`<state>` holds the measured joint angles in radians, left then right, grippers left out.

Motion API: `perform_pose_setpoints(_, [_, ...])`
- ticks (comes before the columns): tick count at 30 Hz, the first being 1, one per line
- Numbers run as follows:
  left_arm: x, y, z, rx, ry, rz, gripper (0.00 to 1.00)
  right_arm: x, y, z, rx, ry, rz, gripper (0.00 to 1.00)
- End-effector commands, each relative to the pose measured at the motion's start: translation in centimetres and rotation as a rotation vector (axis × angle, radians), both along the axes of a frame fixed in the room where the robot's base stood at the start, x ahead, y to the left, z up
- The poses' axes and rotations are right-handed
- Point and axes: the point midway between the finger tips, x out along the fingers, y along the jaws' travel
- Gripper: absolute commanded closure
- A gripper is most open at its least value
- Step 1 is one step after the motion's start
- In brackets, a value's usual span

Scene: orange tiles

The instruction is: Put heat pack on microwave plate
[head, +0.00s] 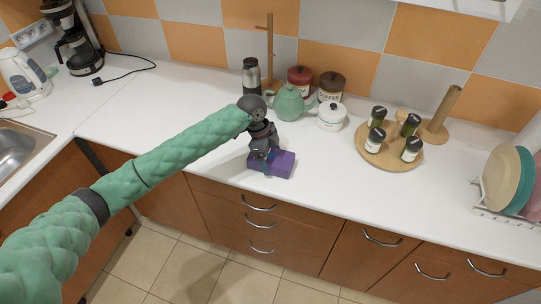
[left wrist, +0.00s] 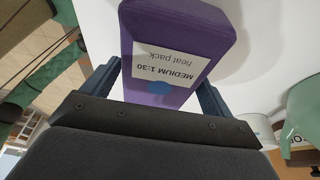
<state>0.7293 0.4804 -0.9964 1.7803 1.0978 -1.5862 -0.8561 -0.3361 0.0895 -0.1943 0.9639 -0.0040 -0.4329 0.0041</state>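The heat pack (head: 284,166) is a purple block lying on the white counter near its front edge. In the left wrist view the heat pack (left wrist: 178,45) shows a white label reading "MEDIUM 1:30 heat pack" and a blue dot. My left gripper (head: 264,160) is right above the pack and hides part of it in the head view. In the left wrist view its two fingers (left wrist: 158,85) are spread wide, one on either side of the pack. Whether they touch its sides is hard to tell. My right gripper is out of view. No microwave or microwave plate shows.
Behind the pack stand a green teapot (head: 288,104), a white lidded pot (head: 332,116), two canisters and a flask. A round wooden tray (head: 371,152) with several jars is to the right. A dish rack with plates (head: 503,180) is far right. Counter between is clear.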

Motion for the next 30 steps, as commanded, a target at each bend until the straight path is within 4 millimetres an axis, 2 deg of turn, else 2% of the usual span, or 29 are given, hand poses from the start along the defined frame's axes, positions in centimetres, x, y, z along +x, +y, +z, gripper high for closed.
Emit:
perform_pose_setpoints(12, [0.0,0.0,0.4,0.0,-0.001,0.0,0.01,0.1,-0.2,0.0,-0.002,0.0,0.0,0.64])
perform_pose_setpoints(14, [0.1,0.1,0.6,0.0,-0.001,0.0,0.01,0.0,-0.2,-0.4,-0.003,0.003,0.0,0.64])
perform_pose_setpoints(16, [0.2,0.4,1.2,0.0,-0.001,0.0,0.01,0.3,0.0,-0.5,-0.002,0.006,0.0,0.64])
perform_pose_setpoints(19, [0.3,0.8,2.7,0.0,-0.004,0.0,0.01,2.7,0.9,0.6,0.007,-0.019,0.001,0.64])
perform_pose_setpoints(30, [0.8,2.3,8.0,-0.001,-0.003,0.0,0.01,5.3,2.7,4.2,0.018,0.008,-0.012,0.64])
